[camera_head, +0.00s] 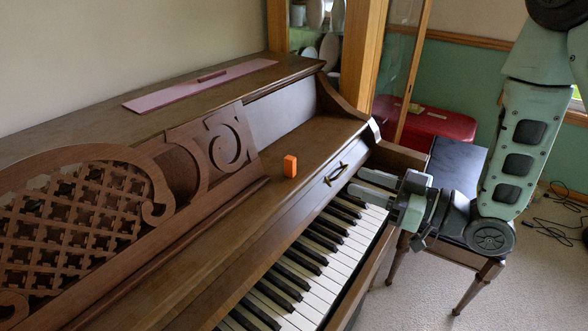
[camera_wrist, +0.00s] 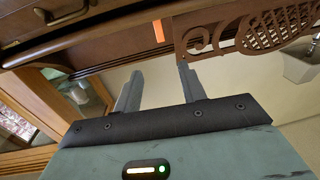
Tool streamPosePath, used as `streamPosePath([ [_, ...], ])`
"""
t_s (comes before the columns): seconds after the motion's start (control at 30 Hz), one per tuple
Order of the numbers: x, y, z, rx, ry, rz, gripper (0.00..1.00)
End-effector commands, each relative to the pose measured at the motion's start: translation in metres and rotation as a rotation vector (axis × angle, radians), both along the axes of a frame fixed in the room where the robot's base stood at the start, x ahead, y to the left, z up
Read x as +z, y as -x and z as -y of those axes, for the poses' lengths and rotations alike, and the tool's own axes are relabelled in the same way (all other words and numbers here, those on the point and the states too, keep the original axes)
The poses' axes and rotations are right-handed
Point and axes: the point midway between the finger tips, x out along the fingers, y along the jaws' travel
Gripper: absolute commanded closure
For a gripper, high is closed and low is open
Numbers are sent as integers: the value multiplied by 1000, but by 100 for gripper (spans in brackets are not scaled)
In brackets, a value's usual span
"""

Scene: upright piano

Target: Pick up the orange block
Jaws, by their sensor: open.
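The orange block (camera_head: 290,166) is small and stands upright on the brown wooden ledge of the piano, just above the keys, in the head view. In the wrist view the orange block (camera_wrist: 158,31) shows beyond the fingertips, roughly in line with the gap between them. My gripper (camera_head: 366,184) is at the right end of the keyboard in the head view, to the right of the block and apart from it. In the wrist view the two fingers of my gripper (camera_wrist: 159,70) are spread with nothing between them.
The carved music stand (camera_head: 90,215) rises behind the ledge, left of the block. A brass handle (camera_head: 336,174) is on the ledge's front, right of the block. White and black keys (camera_head: 320,262) lie below. A pink strip (camera_head: 200,85) lies on the piano top. A dark bench (camera_head: 455,165) stands at the right.

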Motion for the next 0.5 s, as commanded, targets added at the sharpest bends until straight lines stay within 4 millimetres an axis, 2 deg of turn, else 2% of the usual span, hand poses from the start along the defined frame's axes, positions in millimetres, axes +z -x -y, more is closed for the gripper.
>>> streamPosePath([
  [0.03, -5, -2, -4, 2, 0, 7, 59],
  [0.23, -4, -10, -18, 1, -1, 6, 59],
  [0.3, 1, -19, -33, 5, 0, 2, 59],
  [0.5, 1, -41, -68, 3, 0, 2, 59],
])
